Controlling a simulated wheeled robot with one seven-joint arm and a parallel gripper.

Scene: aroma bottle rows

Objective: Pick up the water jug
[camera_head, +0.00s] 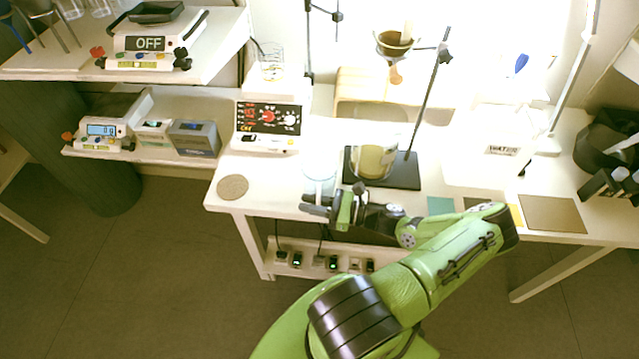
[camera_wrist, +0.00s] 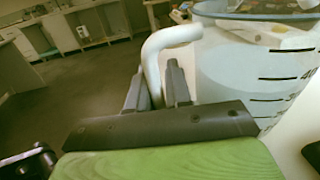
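The water jug is a clear, graduated vessel; in the head view this pale jug (camera_head: 320,178) stands at the table's front edge, just behind my gripper (camera_head: 314,204). The wrist view shows the jug (camera_wrist: 235,75) large at right, with black level marks and a blue rim. Its white curved handle (camera_wrist: 153,70) comes down between the two dark fingers of my gripper (camera_wrist: 157,72). The fingers are apart, one on each side of the handle, with a narrow gap showing on the right. Contact with the handle is hard to tell.
A beaker of yellowish liquid (camera_head: 374,162) stands on a black stand base (camera_head: 405,172) right of the jug. A hotplate device (camera_head: 268,125) and a round cork mat (camera_head: 233,187) are at left. Small devices line the lower shelf (camera_head: 300,245).

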